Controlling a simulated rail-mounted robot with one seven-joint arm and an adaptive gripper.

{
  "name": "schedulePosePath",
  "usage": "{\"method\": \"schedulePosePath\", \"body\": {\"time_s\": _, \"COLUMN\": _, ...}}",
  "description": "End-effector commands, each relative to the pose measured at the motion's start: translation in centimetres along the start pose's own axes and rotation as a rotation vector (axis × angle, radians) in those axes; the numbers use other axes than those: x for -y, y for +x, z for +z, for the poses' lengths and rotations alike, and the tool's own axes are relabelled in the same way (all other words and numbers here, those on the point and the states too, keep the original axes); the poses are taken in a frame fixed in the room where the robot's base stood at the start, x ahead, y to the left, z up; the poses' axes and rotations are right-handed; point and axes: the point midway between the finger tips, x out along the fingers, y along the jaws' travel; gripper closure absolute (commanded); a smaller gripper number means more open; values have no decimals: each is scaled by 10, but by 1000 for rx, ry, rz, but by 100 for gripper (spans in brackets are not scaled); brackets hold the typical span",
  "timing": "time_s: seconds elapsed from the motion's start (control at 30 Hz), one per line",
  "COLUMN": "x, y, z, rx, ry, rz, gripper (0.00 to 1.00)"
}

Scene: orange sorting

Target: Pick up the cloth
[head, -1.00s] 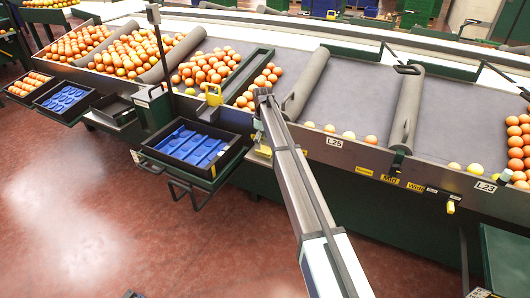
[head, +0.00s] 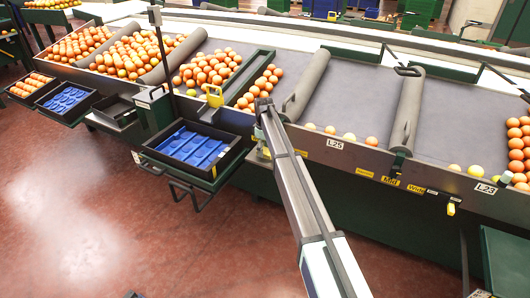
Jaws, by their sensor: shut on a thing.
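My arm reaches from the lower right to the front wall of the sorting table, and my gripper (head: 263,148) is at its far end, small and mostly hidden by the arm. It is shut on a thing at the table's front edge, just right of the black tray. A small pale yellow patch shows under the arm's end; I take it for the cloth, but its shape and extent are hidden. No other cloth can be made out.
The black tray (head: 233,178) with a blue insert (head: 192,147) stands out from the table front. Oranges (head: 208,68) lie in lanes between grey rollers (head: 407,108). The red floor (head: 110,220) in front is clear.

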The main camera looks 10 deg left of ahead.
Motion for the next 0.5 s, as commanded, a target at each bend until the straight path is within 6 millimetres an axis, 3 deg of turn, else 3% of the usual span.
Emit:
{"method": "schedulePosePath", "body": {"time_s": 0.27, "x": 0, "y": -9, "z": 0, "rx": 0, "ry": 0, "rz": 0, "gripper": 77}}
{"method": "schedulePosePath", "body": {"time_s": 0.5, "x": -1, "y": -38, "z": 0, "rx": -1, "ry": 0, "rz": 1, "gripper": 77}}
